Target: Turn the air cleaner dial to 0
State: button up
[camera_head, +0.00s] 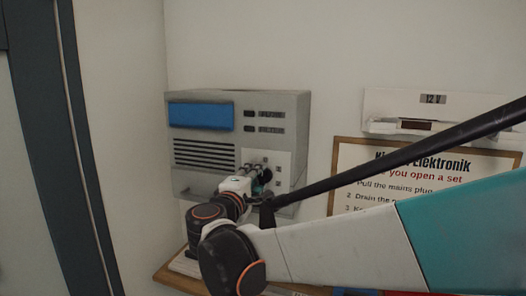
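The grey box-shaped unit (291,108), which I take to be the air cleaner, stands against the wall in the head view. It has a blue panel (200,116) at upper left and dark vent slots at lower left. A pale plate (282,165) sits at its lower right front. My gripper (260,174) is at this plate, with its fingers toward it. Dark parts show at the fingertips. I cannot tell the dial apart from the fingers, nor read its setting or marks. Whether the fingers touch or grip the dial is unclear.
A wooden shelf (170,279) runs below the unit. To the right, a framed sign (350,155) and a white fixture marked 12 V (390,101) are on the wall. My arm crosses the lower right. A dark-framed door or cabinet (80,130) stands at left.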

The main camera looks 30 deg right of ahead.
aim_at(268, 177)
jog(key=shift+s+d+f+m+g, duration=0.15)
jog(key=shift+s+d, duration=0.25)
jog(key=shift+d, duration=0.2)
jog(key=shift+s+d+r+m+g, duration=0.15)
jog(key=shift+s+d, duration=0.2)
jog(key=shift+d, duration=0.25)
jog(key=shift+s, duration=0.2)
jog(key=shift+a, duration=0.15)
jog(key=o, duration=0.8)
jog(key=shift+a, duration=0.1)
jog(key=shift+c, duration=0.2)
jog(key=o, duration=0.3)
jog(key=shift+w+a, duration=0.1)
jog(key=shift+a, duration=0.25)
jog(key=shift+d, duration=0.2)
jog(key=v, duration=1.3)
jog(key=shift+a+f+t, duration=0.25)
jog(key=shift+a+t, duration=0.05)
jog(key=shift+t, duration=0.1)
jog(key=shift+w, duration=0.1)
